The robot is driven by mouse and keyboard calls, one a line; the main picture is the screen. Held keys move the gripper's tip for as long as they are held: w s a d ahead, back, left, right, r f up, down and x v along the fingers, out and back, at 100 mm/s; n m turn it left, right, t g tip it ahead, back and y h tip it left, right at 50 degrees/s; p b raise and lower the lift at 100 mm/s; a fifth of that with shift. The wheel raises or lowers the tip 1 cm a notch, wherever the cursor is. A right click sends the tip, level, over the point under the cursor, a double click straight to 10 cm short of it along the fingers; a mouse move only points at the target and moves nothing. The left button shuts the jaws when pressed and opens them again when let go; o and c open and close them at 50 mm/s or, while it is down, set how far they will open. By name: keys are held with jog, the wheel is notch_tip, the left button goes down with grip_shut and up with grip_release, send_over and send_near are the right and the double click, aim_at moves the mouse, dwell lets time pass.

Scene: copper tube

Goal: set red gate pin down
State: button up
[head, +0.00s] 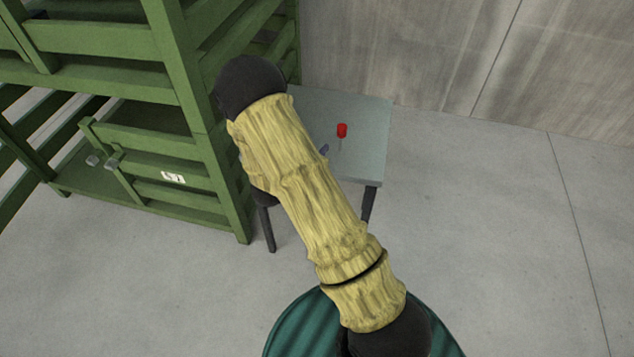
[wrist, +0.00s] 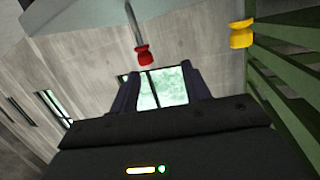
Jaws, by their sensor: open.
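The red gate pin (head: 342,130) is at the small grey table (head: 365,165), its red head up and its thin grey shaft below, seemingly upright. In the wrist view the picture is turned over: the pin's red head (wrist: 143,56) points down from the table surface (wrist: 70,14). My gripper (wrist: 160,78) is open, with window light showing between its two dark fingers. The red head is just beyond the fingertips, toward the left finger, and appears apart from them. In the head view my arm hides most of the gripper.
A green slatted frame (head: 205,120) stands close on the left of the table. A concrete wall (head: 400,45) is behind. The floor (head: 480,240) to the right is clear.

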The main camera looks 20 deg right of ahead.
jog(key=s+a+r+n+g+y, duration=0.2)
jog(key=s+a+r+n+y, duration=0.4)
jog(key=y, duration=0.4)
jog(key=s+r+n+g+y, duration=0.1)
jog(key=s+n+g, duration=0.1)
jog(key=s, duration=0.6)
jog(key=s+a+r+n+g+y, duration=0.1)
jog(key=s+r+n+g, duration=0.1)
jog(key=s, duration=0.6)
jog(key=shift+s+r+n+g, duration=0.2)
jog(key=shift+s+n+g, duration=0.1)
jog(key=shift+g, duration=0.4)
jog(key=shift+w, duration=0.1)
